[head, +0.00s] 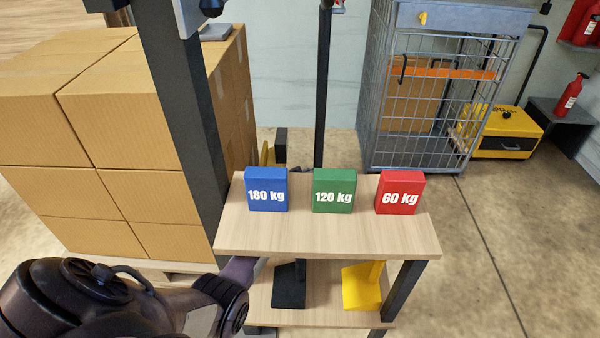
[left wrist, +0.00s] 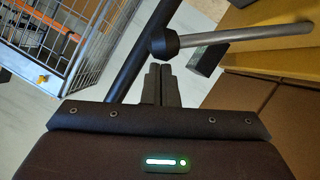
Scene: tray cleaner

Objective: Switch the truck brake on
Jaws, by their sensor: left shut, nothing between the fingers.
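In the left wrist view, a grey rod with a round black knob (left wrist: 163,42) reaches in from the right, in front of a yellow surface. It looks like the brake lever; I cannot tell its setting. My left gripper (left wrist: 160,68) is shut and empty, its fingertips just short of the knob; I cannot tell if they touch. In the head view my left arm enters from the lower left and passes behind the small table, which hides the gripper. A yellow and black part (head: 267,154), perhaps of the truck, shows behind the table. My right gripper is not in view.
The wooden table (head: 330,240) holds a blue (head: 267,189), a green (head: 334,190) and a red weight box (head: 400,192). Stacked cartons (head: 90,110) stand left, beside a dark post (head: 180,110). A wire cage (head: 440,100) stands at the back right.

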